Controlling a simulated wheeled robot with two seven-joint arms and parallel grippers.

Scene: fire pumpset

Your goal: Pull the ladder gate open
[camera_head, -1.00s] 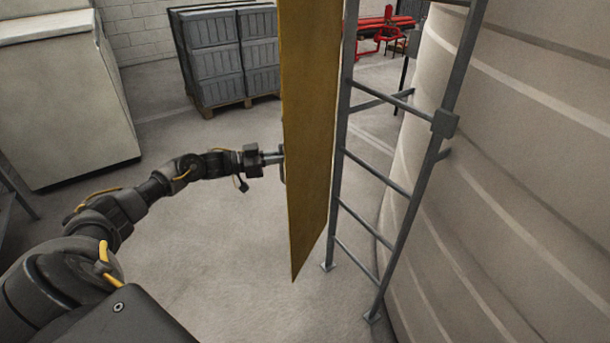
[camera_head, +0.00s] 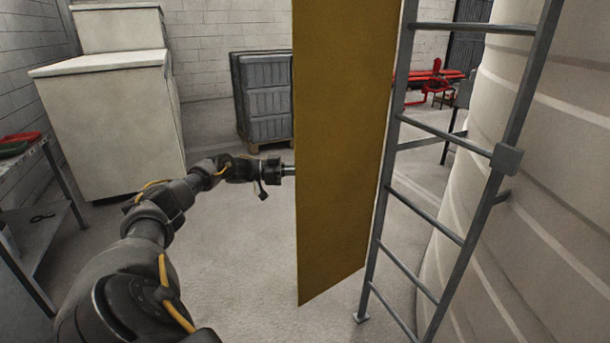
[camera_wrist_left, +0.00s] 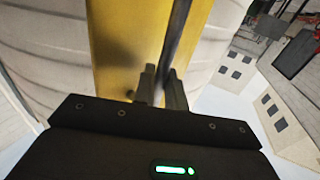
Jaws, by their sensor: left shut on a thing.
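The ladder gate (camera_head: 345,150) is a tall yellow panel along the left rail of the grey ladder (camera_head: 440,130). It stands out to the left of the ladder, its broad face partly toward me. My left gripper (camera_wrist_left: 161,82) is shut on a dark bar (camera_wrist_left: 176,40) that runs along the yellow panel in the left wrist view. In the head view my left arm reaches in to the gate's left edge, and the fingertips are hidden behind the panel. The gate also fills the middle of the wrist view (camera_wrist_left: 125,45). My right gripper is not in view.
A large pale ribbed tank (camera_head: 540,220) stands close behind the ladder on the right. A white cabinet (camera_head: 110,125) and a grey bench (camera_head: 35,190) are on the left. Stacked grey crates (camera_head: 265,95) stand at the back.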

